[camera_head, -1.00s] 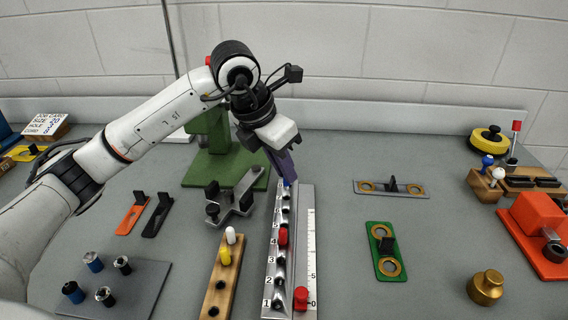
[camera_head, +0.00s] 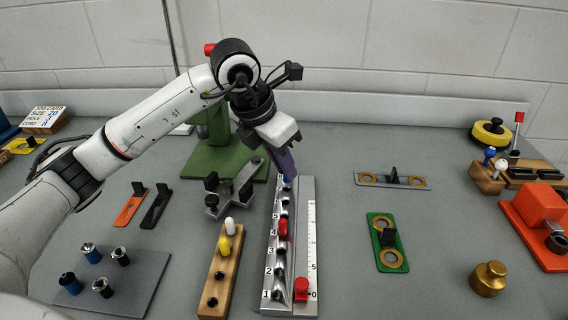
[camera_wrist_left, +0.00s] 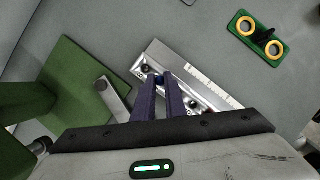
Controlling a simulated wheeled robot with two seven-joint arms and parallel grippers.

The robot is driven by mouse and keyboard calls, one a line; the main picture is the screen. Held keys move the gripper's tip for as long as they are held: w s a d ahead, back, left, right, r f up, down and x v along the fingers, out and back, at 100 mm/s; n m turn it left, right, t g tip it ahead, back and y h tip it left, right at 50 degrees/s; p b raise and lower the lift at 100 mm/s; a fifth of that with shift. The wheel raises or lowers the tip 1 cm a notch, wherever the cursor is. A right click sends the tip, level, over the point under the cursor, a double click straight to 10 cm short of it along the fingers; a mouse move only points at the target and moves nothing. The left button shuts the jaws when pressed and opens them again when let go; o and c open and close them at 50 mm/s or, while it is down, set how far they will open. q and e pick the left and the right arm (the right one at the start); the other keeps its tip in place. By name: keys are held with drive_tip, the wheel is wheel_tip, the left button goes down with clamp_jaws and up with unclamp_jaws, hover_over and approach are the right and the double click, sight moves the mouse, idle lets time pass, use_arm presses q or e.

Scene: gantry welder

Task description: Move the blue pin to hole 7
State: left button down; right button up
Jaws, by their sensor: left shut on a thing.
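The numbered metal hole rail (camera_head: 308,230) runs away from me in the middle of the table, with number 1 at its near end. My left gripper (camera_head: 287,174) is over its far end, shut on the blue pin (camera_head: 288,185). In the wrist view the blue pin (camera_wrist_left: 158,80) shows between the tips of the two purple fingers (camera_wrist_left: 158,84), close to the rail's end (camera_wrist_left: 153,51). I cannot tell whether the pin's lower end is in a hole; the fingers hide it. A red pin (camera_head: 283,228) stands midway along the rail. My right gripper is not in view.
A red knob (camera_head: 301,289) is at the rail's near end. A wooden block (camera_head: 218,268) with white and yellow pins stands left of it. A green stand (camera_head: 225,160) and a grey clamp piece (camera_head: 236,190) are close to the left of my gripper.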

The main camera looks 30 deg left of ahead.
use_arm(q)
drive_tip(key=shift+f+b, duration=0.8)
drive_tip(key=shift+f, duration=0.3)
drive_tip(key=c, duration=1.7)
unclamp_jaws()
drive_tip(key=shift+r, duration=0.1)
drive_tip(key=shift+p+v, duration=0.35)
drive_tip(key=shift+v, duration=4.9)
